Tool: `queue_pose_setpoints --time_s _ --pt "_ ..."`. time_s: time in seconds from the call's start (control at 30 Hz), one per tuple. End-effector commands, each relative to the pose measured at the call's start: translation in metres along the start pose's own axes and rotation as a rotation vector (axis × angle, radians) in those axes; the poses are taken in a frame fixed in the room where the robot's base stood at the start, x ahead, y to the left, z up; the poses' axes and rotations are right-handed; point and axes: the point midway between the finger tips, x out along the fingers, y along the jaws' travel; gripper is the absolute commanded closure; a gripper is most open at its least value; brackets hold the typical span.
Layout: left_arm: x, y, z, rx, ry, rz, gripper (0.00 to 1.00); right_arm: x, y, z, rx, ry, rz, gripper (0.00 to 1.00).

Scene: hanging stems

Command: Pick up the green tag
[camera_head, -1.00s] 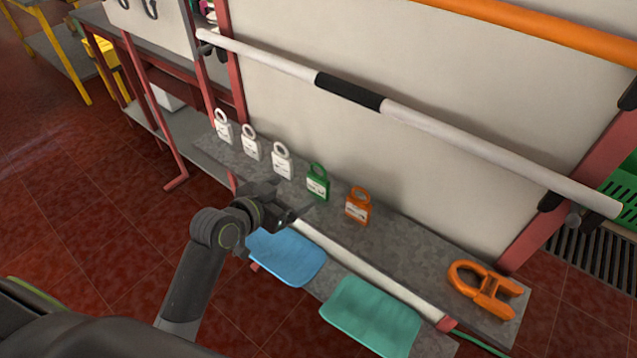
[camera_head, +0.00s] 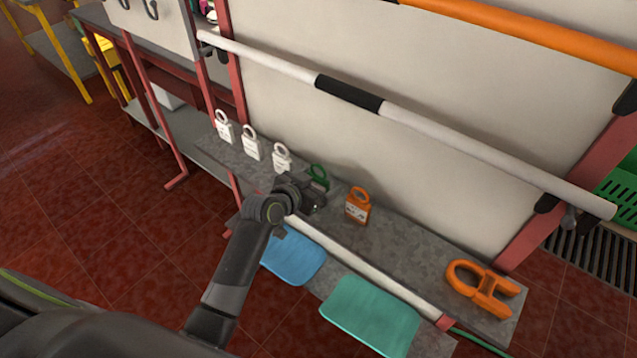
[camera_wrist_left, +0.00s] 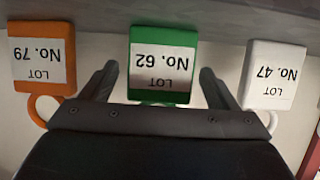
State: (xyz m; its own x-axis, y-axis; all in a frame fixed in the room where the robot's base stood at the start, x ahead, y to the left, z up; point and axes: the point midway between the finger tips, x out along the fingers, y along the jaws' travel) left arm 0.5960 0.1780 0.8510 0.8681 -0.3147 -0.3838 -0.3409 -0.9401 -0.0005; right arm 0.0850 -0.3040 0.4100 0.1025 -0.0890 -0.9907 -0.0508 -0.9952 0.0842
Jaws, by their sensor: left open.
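The green tag (camera_head: 319,172) stands on the grey shelf in a row of tags. My left gripper (camera_head: 318,196) is in front of it and hides its lower part in the head view. In the left wrist view, the green tag (camera_wrist_left: 163,64) shows upside down with the label "LOT No. 62". It lies between the two open fingers of my left gripper (camera_wrist_left: 158,80), with a gap on each side. Its ring is hidden behind the gripper body. My right gripper is not in view.
An orange tag (camera_head: 357,205) stands close on the right and a white tag (camera_head: 283,158) close on the left. More white tags (camera_head: 251,143) stand farther left. A white rail (camera_head: 370,268) runs along the shelf front. An orange clamp-like piece (camera_head: 483,287) lies at the right.

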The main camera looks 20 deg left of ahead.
Motion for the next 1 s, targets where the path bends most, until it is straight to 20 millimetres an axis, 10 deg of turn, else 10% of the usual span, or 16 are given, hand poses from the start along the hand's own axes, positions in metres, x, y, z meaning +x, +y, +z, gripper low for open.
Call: queue_pose_setpoints --time_s 0.3,0.7,1.0 --pt "0.0027 0.0001 -0.0003 0.000 0.001 0.000 0.21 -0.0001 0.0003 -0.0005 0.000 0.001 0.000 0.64" --pt "0.0024 0.0001 -0.0001 0.000 0.000 0.000 0.73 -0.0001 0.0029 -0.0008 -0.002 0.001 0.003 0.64" --pt "0.0006 0.0000 -0.0055 0.000 0.002 0.000 0.74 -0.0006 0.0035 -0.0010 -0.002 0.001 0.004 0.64"
